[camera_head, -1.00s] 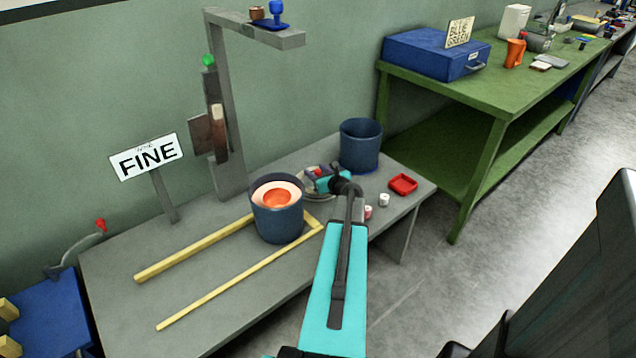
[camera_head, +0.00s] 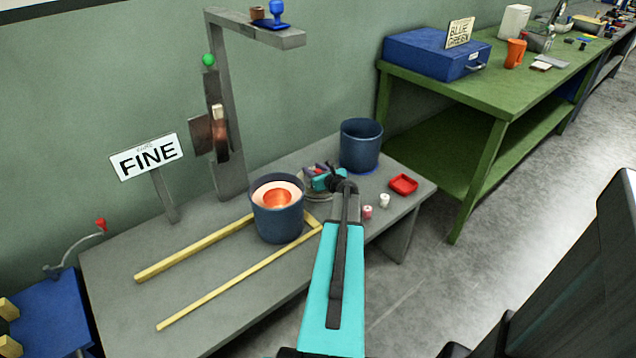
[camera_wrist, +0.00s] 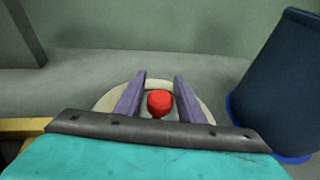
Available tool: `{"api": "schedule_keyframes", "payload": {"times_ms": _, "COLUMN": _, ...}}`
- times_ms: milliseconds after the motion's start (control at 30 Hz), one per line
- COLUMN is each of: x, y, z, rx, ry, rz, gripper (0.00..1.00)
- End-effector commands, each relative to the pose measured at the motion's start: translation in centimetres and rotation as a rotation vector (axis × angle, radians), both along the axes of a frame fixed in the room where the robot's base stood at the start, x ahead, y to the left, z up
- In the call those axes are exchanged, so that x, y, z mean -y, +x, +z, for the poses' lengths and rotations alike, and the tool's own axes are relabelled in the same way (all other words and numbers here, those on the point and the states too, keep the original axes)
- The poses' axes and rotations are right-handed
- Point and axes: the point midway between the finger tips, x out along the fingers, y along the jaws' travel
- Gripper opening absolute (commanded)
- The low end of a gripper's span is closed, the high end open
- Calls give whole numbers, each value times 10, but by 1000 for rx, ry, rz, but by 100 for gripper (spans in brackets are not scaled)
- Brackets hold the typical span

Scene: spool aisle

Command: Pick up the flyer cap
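A small round red piece, which I take to be the flyer cap (camera_wrist: 159,103), sits over a pale round disc (camera_wrist: 104,102) on the grey bench in the wrist view. My gripper (camera_wrist: 159,82) has its two purple fingers on either side of the red piece, with a narrow gap showing at each side. The gripper looks open, and whether a finger touches the cap is not clear. In the head view my gripper (camera_head: 309,170) is low over the bench between two dark blue buckets, and the wrist largely hides the cap.
A dark blue bucket with an orange inside (camera_head: 277,219) stands left of the gripper, and another dark blue bucket (camera_head: 361,146) stands behind right. A red tray (camera_head: 403,184) and two small cylinders (camera_head: 384,200) lie to the right. Yellow rails (camera_head: 240,290) lie at the front left.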

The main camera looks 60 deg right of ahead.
Motion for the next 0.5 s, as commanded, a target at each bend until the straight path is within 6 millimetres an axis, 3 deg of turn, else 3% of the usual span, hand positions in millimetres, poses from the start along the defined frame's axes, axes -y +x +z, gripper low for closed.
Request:
{"api": "schedule_keyframes", "payload": {"times_ms": 33, "x": 0, "y": 0, "z": 0, "rx": 0, "ry": 0, "rz": 0, "gripper": 26}}
{"api": "schedule_keyframes", "payload": {"times_ms": 200, "x": 0, "y": 0, "z": 0, "rx": 0, "ry": 0, "rz": 0, "gripper": 0}}
{"api": "schedule_keyframes", "payload": {"times_ms": 500, "x": 0, "y": 0, "z": 2, "rx": 1, "ry": -1, "rz": -1, "gripper": 0}}
